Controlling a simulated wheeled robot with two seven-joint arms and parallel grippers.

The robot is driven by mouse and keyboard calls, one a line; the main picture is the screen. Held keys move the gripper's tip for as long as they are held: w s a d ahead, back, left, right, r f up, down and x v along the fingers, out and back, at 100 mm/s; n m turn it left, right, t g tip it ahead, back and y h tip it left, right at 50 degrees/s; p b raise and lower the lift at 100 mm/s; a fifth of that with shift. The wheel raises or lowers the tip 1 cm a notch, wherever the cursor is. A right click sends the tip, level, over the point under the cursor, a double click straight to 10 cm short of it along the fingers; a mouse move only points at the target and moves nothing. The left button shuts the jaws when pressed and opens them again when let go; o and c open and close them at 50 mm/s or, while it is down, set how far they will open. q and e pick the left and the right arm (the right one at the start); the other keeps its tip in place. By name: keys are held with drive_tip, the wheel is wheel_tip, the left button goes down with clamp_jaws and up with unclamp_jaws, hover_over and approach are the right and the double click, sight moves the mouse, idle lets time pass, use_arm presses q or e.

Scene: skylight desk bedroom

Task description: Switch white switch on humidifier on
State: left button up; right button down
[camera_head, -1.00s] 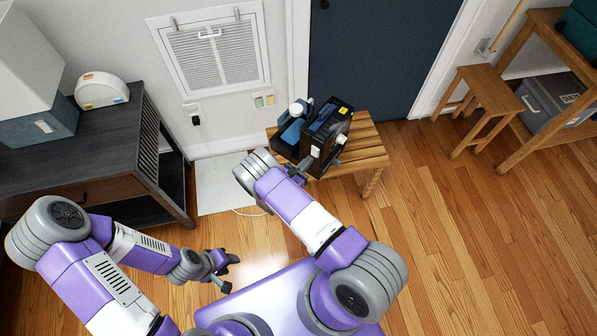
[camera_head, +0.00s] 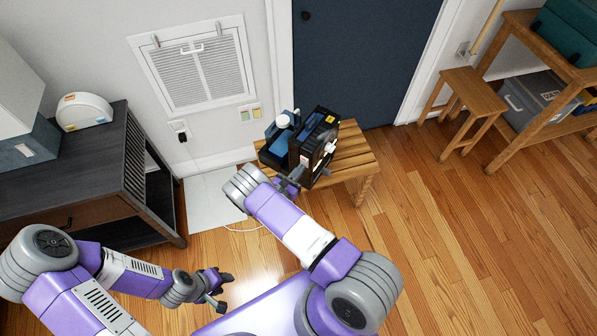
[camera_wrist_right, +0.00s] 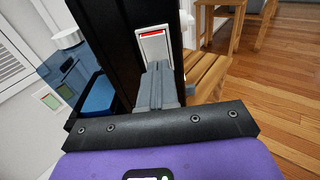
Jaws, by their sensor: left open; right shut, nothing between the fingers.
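The black humidifier (camera_head: 322,130) stands on a small wooden table, with a blue tank part beside it. In the right wrist view, its white switch (camera_wrist_right: 153,46) with a red strip at the top sits on the black face (camera_wrist_right: 110,40). My right gripper (camera_wrist_right: 159,68) is shut and empty. Its fingertips cover the lower edge of the switch; I cannot tell whether they touch it. In the head view the right gripper (camera_head: 289,185) is low in front of the humidifier. My left gripper (camera_head: 222,290) is open and empty, low over the floor, far from the humidifier.
The wooden table (camera_head: 357,163) has bare room right of the humidifier. A dark cabinet (camera_head: 75,165) stands at the left. A wall vent (camera_head: 195,68) and a blue door (camera_head: 365,60) are behind. A wooden stool (camera_head: 470,95) stands at the right.

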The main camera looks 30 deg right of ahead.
drive_tip(key=f+v, duration=0.2)
drive_tip(key=v, duration=1.1)
drive_tip(key=shift+s+a+f, duration=0.25)
drive_tip(key=shift+a+f, duration=0.1)
drive_tip(key=shift+a, duration=0.1)
